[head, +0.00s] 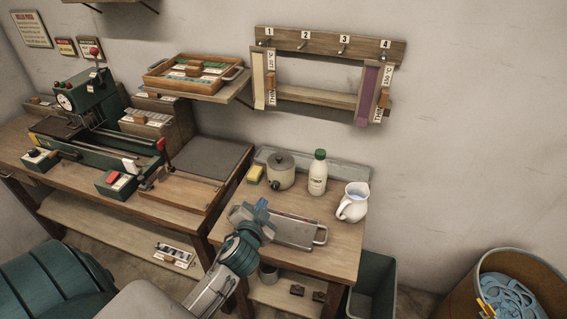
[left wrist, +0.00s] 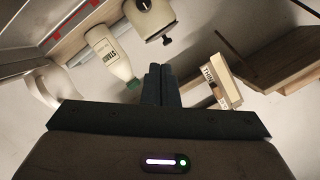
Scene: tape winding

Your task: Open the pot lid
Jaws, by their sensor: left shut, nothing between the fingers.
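The pot (head: 280,176) is a small cream crock at the back left of the small side table. Its grey lid (head: 282,162) with a dark knob sits on top, closed. In the left wrist view the pot (left wrist: 150,14) shows upside down at the top, knob pointing down. My left gripper (head: 262,204) is over the front left of the table, in front of the pot and apart from it. Its fingers (left wrist: 159,70) are shut together and hold nothing. My right gripper is not in view.
Right of the pot stand a white bottle with a green cap (head: 318,172) and a white jug (head: 353,203). A yellow sponge (head: 254,174) lies to its left. A metal tray (head: 290,232) lies in front. A numbered hook rack (head: 335,48) hangs on the wall above.

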